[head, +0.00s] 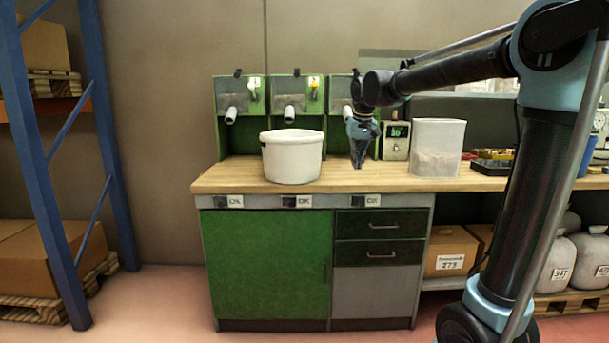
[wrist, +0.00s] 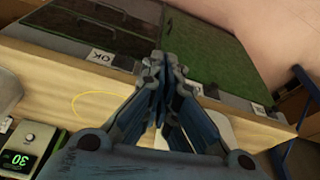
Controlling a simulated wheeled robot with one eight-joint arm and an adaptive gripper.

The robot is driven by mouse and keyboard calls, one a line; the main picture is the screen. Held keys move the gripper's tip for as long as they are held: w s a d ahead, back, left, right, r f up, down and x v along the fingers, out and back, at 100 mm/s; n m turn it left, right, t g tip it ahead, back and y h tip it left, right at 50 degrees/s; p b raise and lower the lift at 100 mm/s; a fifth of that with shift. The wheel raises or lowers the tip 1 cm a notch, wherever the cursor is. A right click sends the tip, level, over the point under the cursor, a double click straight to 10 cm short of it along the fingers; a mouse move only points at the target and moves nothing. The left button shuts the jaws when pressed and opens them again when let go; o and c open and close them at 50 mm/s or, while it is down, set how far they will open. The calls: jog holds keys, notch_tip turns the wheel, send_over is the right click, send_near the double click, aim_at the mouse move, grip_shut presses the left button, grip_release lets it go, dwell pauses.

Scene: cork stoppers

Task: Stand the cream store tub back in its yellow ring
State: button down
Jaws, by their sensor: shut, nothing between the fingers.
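The cream store tub (head: 292,160) stands upright and open-topped on the wooden worktop, left of my gripper in the head view. In the wrist view a pale patch that looks like the tub (wrist: 222,130) shows behind the fingers, mostly hidden. The yellow ring (wrist: 75,108) is a thin outline on the worktop in the wrist view, left of the fingers and partly covered by them. The tub is apart from it. I cannot make out the ring in the head view. My gripper (head: 359,166) points down, shut and empty, above the worktop; its fingers (wrist: 162,60) also fill the wrist view's middle.
Green dispensers (head: 288,95) with spouts stand behind the tub. A small box with a green display (head: 396,140) and a clear bin (head: 437,148) stand right of my gripper. The worktop (head: 225,182) is bare left of the tub. A blue rack (head: 110,130) stands far left.

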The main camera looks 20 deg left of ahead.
aim_at(304, 171)
jog(key=w+a+r+n, duration=0.1)
jog(key=w+a, duration=0.1)
jog(key=a, duration=0.7)
jog(key=w+a+n, duration=0.1)
jog(key=w+a, duration=0.1)
jog(key=a, duration=0.7)
jog(key=shift+y, duration=0.3)
jog(key=x, duration=0.3)
jog(key=w+a+x, duration=0.1)
jog(key=x, duration=0.3)
jog(key=w+x, duration=0.1)
jog(key=x, duration=0.2)
jog(key=shift+w+a, duration=0.15)
jog(key=shift+a, duration=0.2)
jog(key=shift+w+a, duration=0.4)
jog(key=shift+w, duration=0.15)
jog(key=w+a, duration=0.1)
jog(key=w, duration=0.1)
jog(key=w+a, duration=0.1)
jog(key=w, duration=0.1)
jog(key=w+a, duration=0.2)
jog(key=shift+w, duration=0.1)
